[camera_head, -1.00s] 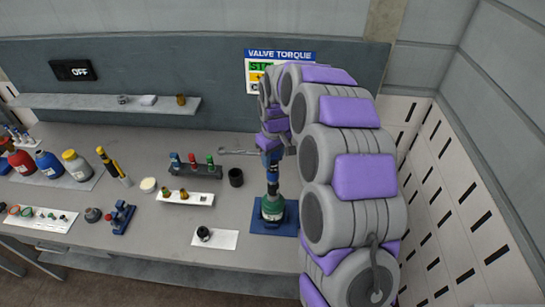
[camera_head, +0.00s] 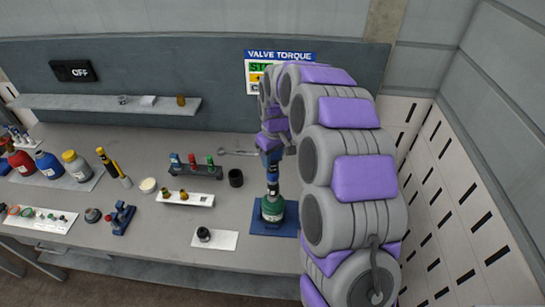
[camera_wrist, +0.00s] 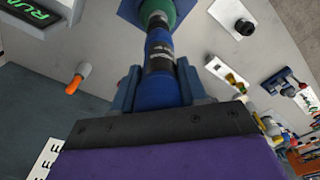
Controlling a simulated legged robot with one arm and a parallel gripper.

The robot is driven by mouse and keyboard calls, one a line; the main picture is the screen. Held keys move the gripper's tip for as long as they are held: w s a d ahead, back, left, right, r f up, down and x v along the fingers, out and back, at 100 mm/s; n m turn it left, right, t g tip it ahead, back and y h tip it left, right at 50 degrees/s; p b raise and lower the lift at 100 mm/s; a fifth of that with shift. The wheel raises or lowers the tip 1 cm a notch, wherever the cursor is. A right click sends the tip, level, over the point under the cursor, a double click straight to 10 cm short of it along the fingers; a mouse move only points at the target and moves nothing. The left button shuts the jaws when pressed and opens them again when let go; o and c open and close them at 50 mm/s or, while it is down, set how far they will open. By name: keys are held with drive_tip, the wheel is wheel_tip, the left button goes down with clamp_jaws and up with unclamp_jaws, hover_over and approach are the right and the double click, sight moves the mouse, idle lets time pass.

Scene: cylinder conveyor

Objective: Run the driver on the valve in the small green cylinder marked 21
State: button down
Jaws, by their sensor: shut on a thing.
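The green cylinder (camera_head: 273,208) stands upright in a blue holder (camera_head: 262,229) on the bench, right of centre. Its number is too small to read. My gripper (camera_head: 271,157) is above it, shut on a blue and black driver (camera_head: 273,180). The driver points straight down and its lower end meets the cylinder's top; the valve itself is hidden. In the wrist view my gripper (camera_wrist: 158,85) has its fingers on both sides of the driver (camera_wrist: 158,52), with the green cylinder (camera_wrist: 158,10) beyond it.
A white mat (camera_head: 226,240) with a small black part lies left of the holder. A black cup (camera_head: 236,178), a rack of coloured bits (camera_head: 198,170) and a white tray (camera_head: 185,198) stand further left. A display showing RUN (camera_wrist: 25,10) is in the wrist view.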

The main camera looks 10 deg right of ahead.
idle(0.3)
drive_tip(key=shift+w+a+r+p, duration=0.15)
drive_tip(key=shift+r+p, duration=0.4)
drive_tip(key=shift+r, duration=2.5)
drive_tip(key=shift+f, duration=0.1)
